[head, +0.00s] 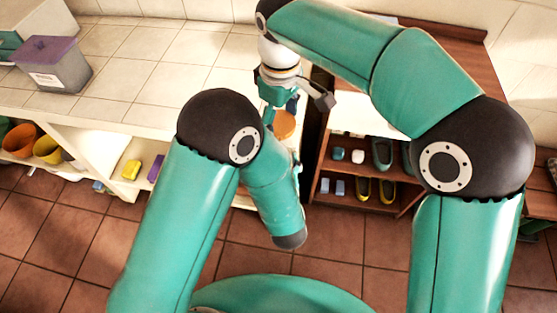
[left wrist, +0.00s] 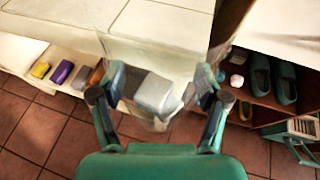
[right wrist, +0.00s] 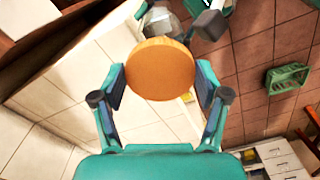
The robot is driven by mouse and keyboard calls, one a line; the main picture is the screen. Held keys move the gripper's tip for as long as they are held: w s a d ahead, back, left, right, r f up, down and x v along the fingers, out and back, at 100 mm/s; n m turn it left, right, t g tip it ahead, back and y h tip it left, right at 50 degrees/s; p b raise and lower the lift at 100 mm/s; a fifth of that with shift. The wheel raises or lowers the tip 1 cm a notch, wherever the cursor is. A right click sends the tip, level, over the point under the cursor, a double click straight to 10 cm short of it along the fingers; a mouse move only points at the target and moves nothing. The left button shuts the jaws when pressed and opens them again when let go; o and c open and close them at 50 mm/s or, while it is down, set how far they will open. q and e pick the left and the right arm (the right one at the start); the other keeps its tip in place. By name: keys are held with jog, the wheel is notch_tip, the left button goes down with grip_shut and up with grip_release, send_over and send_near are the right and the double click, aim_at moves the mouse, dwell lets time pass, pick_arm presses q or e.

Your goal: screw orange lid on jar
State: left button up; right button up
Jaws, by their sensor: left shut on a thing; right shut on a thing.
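The orange lid (right wrist: 160,69) is a round disc between the fingers of my right gripper (right wrist: 160,88), which is shut on it. The lid also shows in the head view (head: 284,124), below my right gripper (head: 290,102). The clear jar (left wrist: 154,112) is between the fingers of my left gripper (left wrist: 160,84), which is shut on it. A pale grey block shows through the jar's see-through wall. In the right wrist view, part of the jar (right wrist: 162,22) shows beyond the lid. I cannot tell whether lid and jar touch. My left arm hides the jar in the head view.
The tiled counter (head: 135,50) carries a grey bin with a purple lid (head: 52,65) at the far left. A brown shelf unit (head: 350,172) with shoes stands right of the grippers. A green crate (right wrist: 287,78) stands on the tiled floor.

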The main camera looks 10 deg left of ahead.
dwell(0.3)
jog(key=shift+f, duration=2.05)
jog(key=shift+r, duration=0.1)
jog(key=shift+f, duration=0.9)
jog(key=shift+f, duration=0.55)
jog(key=m, duration=1.9)
jog(key=shift+a+m, duration=0.3)
jog(key=shift+a, duration=0.1)
